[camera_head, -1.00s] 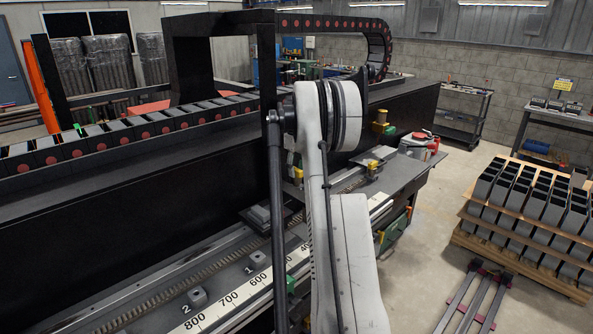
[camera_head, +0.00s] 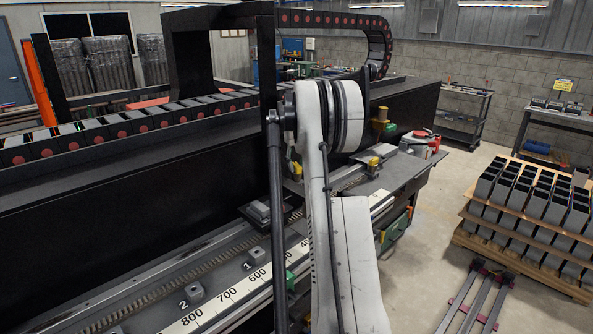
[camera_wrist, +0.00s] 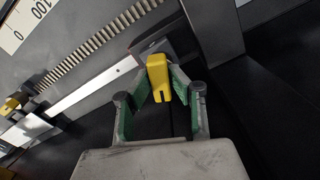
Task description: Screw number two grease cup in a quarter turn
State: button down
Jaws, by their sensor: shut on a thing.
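In the wrist view, the green-padded fingers of my gripper (camera_wrist: 160,95) are closed on a yellow piece (camera_wrist: 157,68) with a dark slot in its near end. I cannot tell whether this piece is a grease cup, or whether it is attached to anything. In the head view my arm hides the gripper. No cup is clearly labelled two at the gripper.
In the wrist view, a toothed rack (camera_wrist: 88,48), a scale end reading 0 and 100 (camera_wrist: 20,28), and a dark upright bar (camera_wrist: 213,35) lie close to the gripper. In the head view, a bench (camera_head: 395,182) and a pallet of grey parts (camera_head: 525,210) stand to the right.

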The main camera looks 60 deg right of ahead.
jog(key=m+b, duration=0.2)
jog(key=m, duration=0.4)
jog(key=shift+b, duration=0.4)
jog(key=m+b, duration=0.1)
jog(key=m, duration=0.5)
jog(key=c, duration=1.6)
grip_release()
notch_tip(320, 180, up, 12)
